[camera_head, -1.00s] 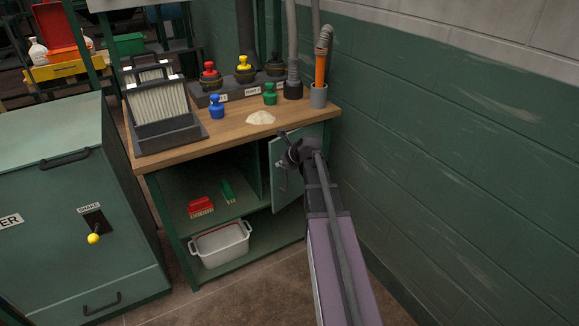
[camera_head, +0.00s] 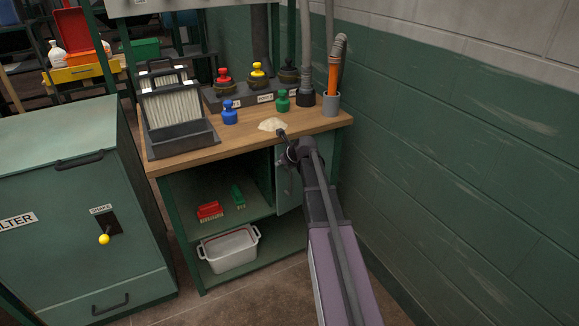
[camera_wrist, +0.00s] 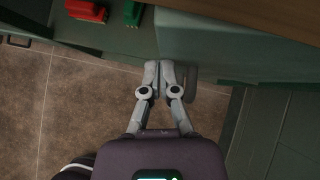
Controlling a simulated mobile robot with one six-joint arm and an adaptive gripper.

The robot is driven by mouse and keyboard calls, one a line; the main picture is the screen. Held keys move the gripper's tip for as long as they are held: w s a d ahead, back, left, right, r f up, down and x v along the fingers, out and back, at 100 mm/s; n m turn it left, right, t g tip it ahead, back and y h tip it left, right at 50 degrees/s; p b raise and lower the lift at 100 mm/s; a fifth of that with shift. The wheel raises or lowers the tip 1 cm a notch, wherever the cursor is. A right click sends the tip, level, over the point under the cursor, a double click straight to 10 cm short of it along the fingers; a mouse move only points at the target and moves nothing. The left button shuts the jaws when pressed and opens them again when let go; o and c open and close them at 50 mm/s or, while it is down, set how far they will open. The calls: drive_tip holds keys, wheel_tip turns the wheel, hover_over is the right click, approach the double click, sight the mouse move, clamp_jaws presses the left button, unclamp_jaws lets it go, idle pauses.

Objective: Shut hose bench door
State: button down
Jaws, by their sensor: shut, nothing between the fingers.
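The hose bench (camera_head: 190,164) has a wooden top and green frame. Its grey-green door (camera_head: 287,188) is at the right of the front, partly hidden by my arm. It looks closer to the bench front, but I cannot tell whether a gap remains. In the wrist view the door (camera_wrist: 205,45) is a green panel in front of my fingers. My gripper (camera_wrist: 158,66) is shut and empty, its tips at or very near the door's lower part; contact is unclear. A grey rounded piece (camera_wrist: 191,85), perhaps the handle, is just right of the tips. The fingertips are not clear in the head view.
The open shelf holds a red brush (camera_head: 209,210) and green brush (camera_head: 238,196); a white tub (camera_head: 230,249) sits below. A green filter cabinet (camera_head: 70,220) stands left. The green wall (camera_head: 450,140) is close on the right. Floor in front is clear.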

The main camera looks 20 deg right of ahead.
drive_tip(key=w, duration=0.2)
drive_tip(key=shift+w+a, duration=0.3)
drive_tip(key=shift+w, duration=0.1)
drive_tip(key=shift+s, duration=0.2)
drive_tip(key=s+r+p, duration=0.7)
drive_tip(key=s, duration=0.3)
drive_tip(key=shift+s+d, duration=0.2)
drive_tip(key=shift+s, duration=0.2)
idle(0.5)
